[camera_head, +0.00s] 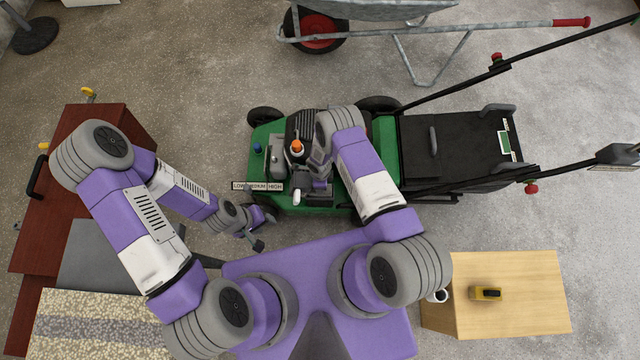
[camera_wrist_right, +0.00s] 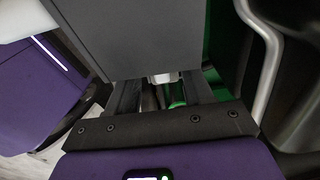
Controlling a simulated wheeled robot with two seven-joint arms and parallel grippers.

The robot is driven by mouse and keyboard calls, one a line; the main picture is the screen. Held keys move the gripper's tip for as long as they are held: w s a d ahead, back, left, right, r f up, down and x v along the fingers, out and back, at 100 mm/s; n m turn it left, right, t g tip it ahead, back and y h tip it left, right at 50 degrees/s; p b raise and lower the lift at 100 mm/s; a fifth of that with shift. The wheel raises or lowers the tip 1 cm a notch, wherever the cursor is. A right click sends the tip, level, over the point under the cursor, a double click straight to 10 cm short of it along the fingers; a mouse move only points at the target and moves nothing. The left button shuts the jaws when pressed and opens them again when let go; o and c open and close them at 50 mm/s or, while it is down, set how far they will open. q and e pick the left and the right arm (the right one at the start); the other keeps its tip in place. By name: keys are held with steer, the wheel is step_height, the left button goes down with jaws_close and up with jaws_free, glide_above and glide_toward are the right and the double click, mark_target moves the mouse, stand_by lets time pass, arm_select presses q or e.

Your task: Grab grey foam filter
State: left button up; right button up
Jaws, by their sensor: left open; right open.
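A plain dark grey block (camera_wrist_right: 140,38), which looks like the grey foam filter, fills the upper middle of the right wrist view. My right gripper (camera_wrist_right: 162,92) is open, with its two fingers at the block's lower end. I cannot tell whether they touch it. In the head view my right arm reaches over the engine of the green lawn mower (camera_head: 384,136), and its fingertips are hard to make out there. I cannot clearly pick out the filter in that view. My left gripper (camera_head: 262,230) is open and empty, beside the mower's front left corner.
A curved metal tube (camera_wrist_right: 268,75) runs close on the right of the right wrist view. A red-brown cabinet (camera_head: 105,118) stands at left. A wooden box (camera_head: 535,300) with a yellow-black item (camera_head: 486,293) stands at lower right. A wheelbarrow (camera_head: 385,10) stands behind the mower.

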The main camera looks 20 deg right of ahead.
step_height(320, 180, down, 2)
steer(key=shift+f, duration=0.1)
jaws_close()
stand_by(0.4)
